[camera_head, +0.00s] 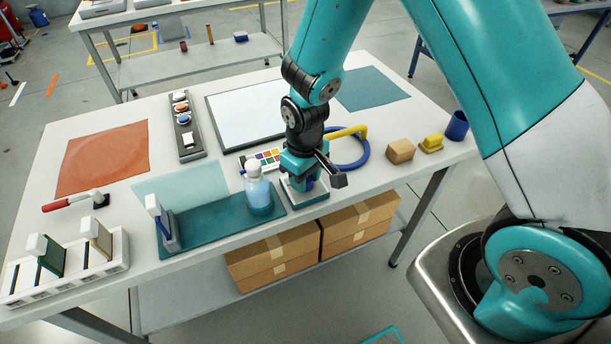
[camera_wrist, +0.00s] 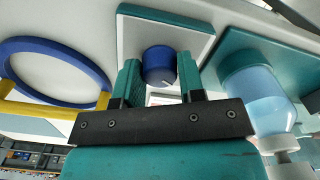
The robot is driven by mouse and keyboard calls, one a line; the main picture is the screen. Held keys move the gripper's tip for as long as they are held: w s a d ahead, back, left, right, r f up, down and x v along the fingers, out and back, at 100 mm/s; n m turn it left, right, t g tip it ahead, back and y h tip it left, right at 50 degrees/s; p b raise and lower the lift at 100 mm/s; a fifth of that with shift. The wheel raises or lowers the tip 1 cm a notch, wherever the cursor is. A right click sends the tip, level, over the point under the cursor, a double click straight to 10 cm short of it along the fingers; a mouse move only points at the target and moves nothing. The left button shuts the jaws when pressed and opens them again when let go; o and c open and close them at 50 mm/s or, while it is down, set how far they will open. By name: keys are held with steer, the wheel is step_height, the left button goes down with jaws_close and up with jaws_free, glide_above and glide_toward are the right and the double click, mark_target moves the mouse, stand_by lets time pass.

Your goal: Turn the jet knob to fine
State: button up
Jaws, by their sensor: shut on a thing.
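The jet knob is a round blue knob (camera_wrist: 158,64) on a pale square plate with a teal edge (camera_wrist: 204,24) in the wrist view. A small pale mark shows at its near edge. My gripper (camera_wrist: 158,72) has one teal finger on each side of the knob and is shut on it. In the head view my gripper (camera_head: 305,182) points down over the plate (camera_head: 318,202) at the table's front edge and hides most of the knob. I cannot read any fine marking on the plate.
A spray bottle with light blue liquid (camera_head: 258,192) stands on a teal mat (camera_head: 215,226) just left of my gripper. A blue ring with a yellow handle (camera_head: 350,150) lies behind it to the right. A colour chart (camera_head: 262,160) lies close behind. A tan block (camera_head: 400,151) sits farther right.

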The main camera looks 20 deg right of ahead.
steer(key=o, duration=0.9)
steer(key=shift+r, duration=0.1)
step_height(320, 180, up, 17)
steer(key=shift+r+b, duration=0.1)
steer(key=shift+b, duration=0.35)
steer(key=s+a+r+y, duration=0.1)
steer(key=s+r, duration=0.1)
steer(key=s, duration=0.4)
steer(key=s+a+r+n+y, duration=0.1)
steer(key=s+a+r, duration=0.1)
steer(key=s, duration=0.4)
steer(key=s+a+r+n+y, duration=0.1)
steer(key=s+r+y, duration=0.1)
steer(key=s, duration=0.5)
steer(key=shift+a+r, duration=0.25)
steer(key=shift+r, duration=0.35)
